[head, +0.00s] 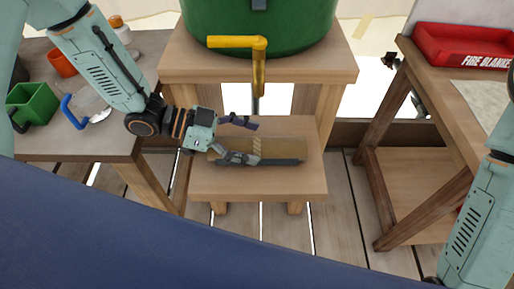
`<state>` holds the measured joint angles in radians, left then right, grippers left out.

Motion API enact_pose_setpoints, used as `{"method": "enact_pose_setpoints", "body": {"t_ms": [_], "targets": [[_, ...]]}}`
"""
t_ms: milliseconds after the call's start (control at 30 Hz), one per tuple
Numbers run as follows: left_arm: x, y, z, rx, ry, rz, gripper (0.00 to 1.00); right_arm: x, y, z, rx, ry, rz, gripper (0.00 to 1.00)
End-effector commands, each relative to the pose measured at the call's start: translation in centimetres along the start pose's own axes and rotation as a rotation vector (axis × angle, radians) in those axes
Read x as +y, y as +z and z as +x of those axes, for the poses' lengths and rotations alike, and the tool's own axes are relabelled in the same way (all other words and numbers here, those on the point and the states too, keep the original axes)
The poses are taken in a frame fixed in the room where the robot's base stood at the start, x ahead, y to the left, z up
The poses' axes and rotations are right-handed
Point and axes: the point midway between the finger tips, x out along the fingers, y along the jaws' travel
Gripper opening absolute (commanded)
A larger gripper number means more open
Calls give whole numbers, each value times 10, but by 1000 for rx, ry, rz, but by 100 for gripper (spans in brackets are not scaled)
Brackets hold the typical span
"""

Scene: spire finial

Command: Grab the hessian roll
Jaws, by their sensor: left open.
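The hessian roll (285,149) is a tan, brownish roll with a paler tie band near its middle. It lies crosswise on the low wooden step in front of the green barrel, with a dark strip along its near side. My left gripper (250,141) comes in from the left and is open. One finger shows beyond the roll's far side and the other overlaps its near edge. The left part of the roll is partly hidden by the gripper. I cannot tell whether the fingers touch it. My right arm shows at the right edge, but its gripper is out of view.
A green barrel (290,28) with a yellow-handled tap (238,42) stands on the wooden stand just behind the step. A red fire blanket tray (460,45) sits on the right table.

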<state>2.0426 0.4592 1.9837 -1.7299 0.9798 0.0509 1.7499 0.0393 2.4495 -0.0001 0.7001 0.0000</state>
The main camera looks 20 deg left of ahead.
Motion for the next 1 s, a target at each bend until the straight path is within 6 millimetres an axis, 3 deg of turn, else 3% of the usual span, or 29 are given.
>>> {"method": "enact_pose_setpoints", "body": {"t_ms": [167,1000], "targets": [[0,-1,1,0,1,0,78,0,0,-1,-1,0,1,40],[-4,-3,2,3,0,1,7,0,0,-1,0,0,1,40]]}}
